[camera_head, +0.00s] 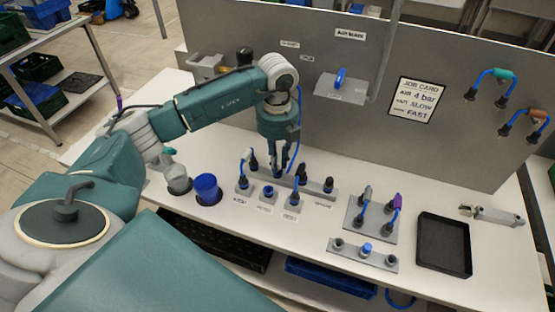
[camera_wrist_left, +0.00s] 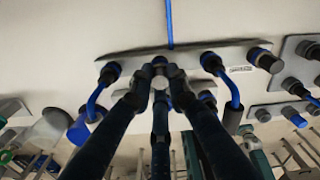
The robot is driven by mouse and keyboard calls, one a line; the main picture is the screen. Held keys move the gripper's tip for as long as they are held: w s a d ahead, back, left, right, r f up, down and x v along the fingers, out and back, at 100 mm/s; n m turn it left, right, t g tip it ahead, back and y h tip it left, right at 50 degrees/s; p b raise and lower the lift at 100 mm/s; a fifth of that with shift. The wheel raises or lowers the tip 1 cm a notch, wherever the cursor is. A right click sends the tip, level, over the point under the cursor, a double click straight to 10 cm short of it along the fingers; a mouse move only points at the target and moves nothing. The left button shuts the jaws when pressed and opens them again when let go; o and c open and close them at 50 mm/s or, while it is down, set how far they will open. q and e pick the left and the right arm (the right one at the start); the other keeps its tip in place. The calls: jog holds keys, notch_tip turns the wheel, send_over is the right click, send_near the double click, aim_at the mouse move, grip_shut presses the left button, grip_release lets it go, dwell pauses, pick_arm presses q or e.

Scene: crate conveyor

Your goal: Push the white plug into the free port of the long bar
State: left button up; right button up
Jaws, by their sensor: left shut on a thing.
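The long bar (camera_head: 314,192) lies on the bench in front of the grey panel; it also shows in the wrist view (camera_wrist_left: 235,58). Dark round fittings stand along it, two with blue cables looping off. My left gripper (camera_head: 277,174) points straight down over the bar's left half. In the wrist view its dark fingers (camera_wrist_left: 160,78) are closed around a small pale round end, seemingly the white plug (camera_wrist_left: 160,82). The plug lines up with a bar position between two cabled fittings. The fingers hide its tip, so I cannot tell whether it is seated. My right gripper is out of view.
Small labelled blocks (camera_head: 268,197) stand close in front of the bar. A blue cup (camera_head: 207,189) and a pale cup (camera_head: 178,180) are to the left. A cable plate (camera_head: 356,229), a three-fitting strip (camera_head: 377,260) and a black tray (camera_head: 458,269) lie to the right.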

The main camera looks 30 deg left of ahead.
pick_arm(q)
jog(key=shift+f+b, duration=0.3)
jog(key=shift+f, duration=0.1)
dwell(0.6)
jog(key=o, duration=1.5)
jog(key=shift+r, duration=0.1)
jog(key=shift+r+p, duration=2.1)
jog(key=shift+r, duration=0.85)
